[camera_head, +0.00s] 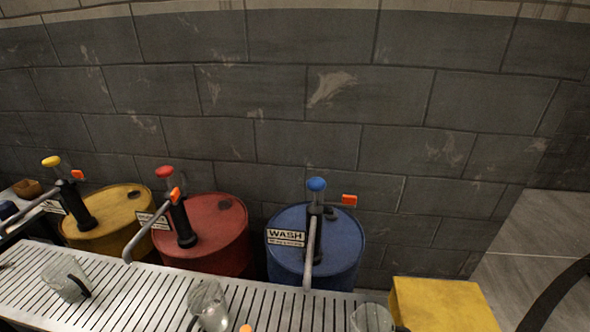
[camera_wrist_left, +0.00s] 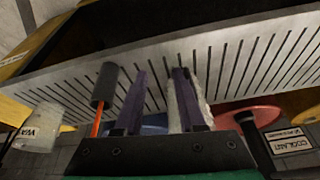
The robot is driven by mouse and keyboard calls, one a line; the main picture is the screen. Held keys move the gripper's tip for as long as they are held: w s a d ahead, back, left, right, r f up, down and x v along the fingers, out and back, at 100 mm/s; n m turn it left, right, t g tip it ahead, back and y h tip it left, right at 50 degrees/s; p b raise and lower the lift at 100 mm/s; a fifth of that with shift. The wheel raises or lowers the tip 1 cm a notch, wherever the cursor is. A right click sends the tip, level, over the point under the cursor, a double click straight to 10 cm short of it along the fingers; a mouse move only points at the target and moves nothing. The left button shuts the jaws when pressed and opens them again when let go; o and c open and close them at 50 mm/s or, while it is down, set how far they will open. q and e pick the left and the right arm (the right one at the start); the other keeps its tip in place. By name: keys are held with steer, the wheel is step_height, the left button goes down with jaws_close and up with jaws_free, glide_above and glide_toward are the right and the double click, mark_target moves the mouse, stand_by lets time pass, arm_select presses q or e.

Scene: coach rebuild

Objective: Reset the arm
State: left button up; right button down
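My left gripper (camera_wrist_left: 158,75) shows in the left wrist view with its two purple fingers apart. I see slatted counter through the gap and nothing held between them. A clear, whitish object (camera_wrist_left: 203,98) sits just beside the right finger; whether it touches is unclear. A black-and-orange part (camera_wrist_left: 104,86) is beside the left finger. Neither gripper can be made out in the head view.
The slatted counter (camera_head: 117,291) bears clear jugs (camera_head: 66,279) and (camera_head: 208,306). Behind it stand yellow (camera_head: 110,215), red (camera_head: 218,233) and blue (camera_head: 342,243) drums with pumps. A yellow box (camera_head: 443,305) is at right. A jug marked "WA" (camera_wrist_left: 38,130) is at left in the wrist view.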

arm_select(q)
steer(key=s+a+f+n+g, duration=0.1)
steer(key=s+f, duration=0.2)
steer(key=f, duration=1)
steer(key=s+a+f+g, duration=0.1)
steer(key=s+f, duration=0.2)
steer(key=f, duration=1)
steer(key=s+a+f+y, duration=0.1)
steer(key=s+a+f, duration=0.1)
steer(key=s+f, duration=1)
steer(key=s, duration=0.3)
steer(key=shift+a+g, duration=0.2)
steer(key=shift+g, duration=0.2)
